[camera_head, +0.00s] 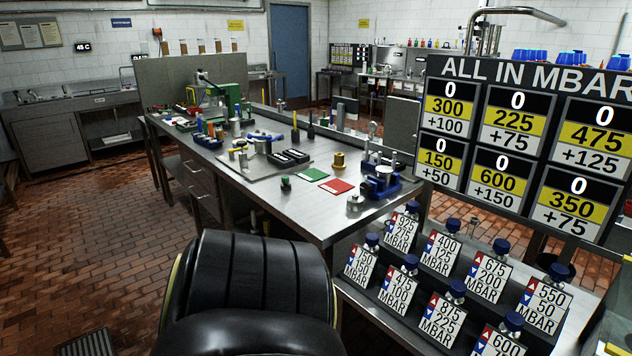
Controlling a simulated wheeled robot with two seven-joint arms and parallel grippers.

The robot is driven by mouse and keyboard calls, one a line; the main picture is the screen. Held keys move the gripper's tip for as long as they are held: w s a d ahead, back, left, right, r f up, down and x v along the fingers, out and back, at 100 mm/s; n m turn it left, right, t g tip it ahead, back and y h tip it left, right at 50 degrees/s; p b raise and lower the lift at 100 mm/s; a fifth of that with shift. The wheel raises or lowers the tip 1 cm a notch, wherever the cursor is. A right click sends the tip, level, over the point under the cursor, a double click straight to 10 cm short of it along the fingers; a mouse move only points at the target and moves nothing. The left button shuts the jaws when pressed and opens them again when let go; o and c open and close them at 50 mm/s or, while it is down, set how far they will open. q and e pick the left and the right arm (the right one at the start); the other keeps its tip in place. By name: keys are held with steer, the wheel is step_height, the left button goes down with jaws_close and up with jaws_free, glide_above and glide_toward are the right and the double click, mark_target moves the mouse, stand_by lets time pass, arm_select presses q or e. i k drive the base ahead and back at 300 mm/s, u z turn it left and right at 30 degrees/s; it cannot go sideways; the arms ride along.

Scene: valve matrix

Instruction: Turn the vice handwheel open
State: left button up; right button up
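A small blue vice-like device (381,183) with bright metal parts stands near the right front edge of the steel workbench (300,216). It is too small to make out its handwheel or to tell how far its jaws stand apart. A green machine (222,100) stands at the back left of the same bench, and I cannot tell whether it has a handwheel. Neither of my grippers is in view.
A rack of blue-capped valves with pressure plates (440,254) stands at the lower right, under a large MBAR board (520,130). Red and green cards (337,187) lie on the bench. The brick floor (90,230) at left is mostly clear.

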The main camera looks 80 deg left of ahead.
mark_target(366, 188)
steer(key=u, duration=2.15)
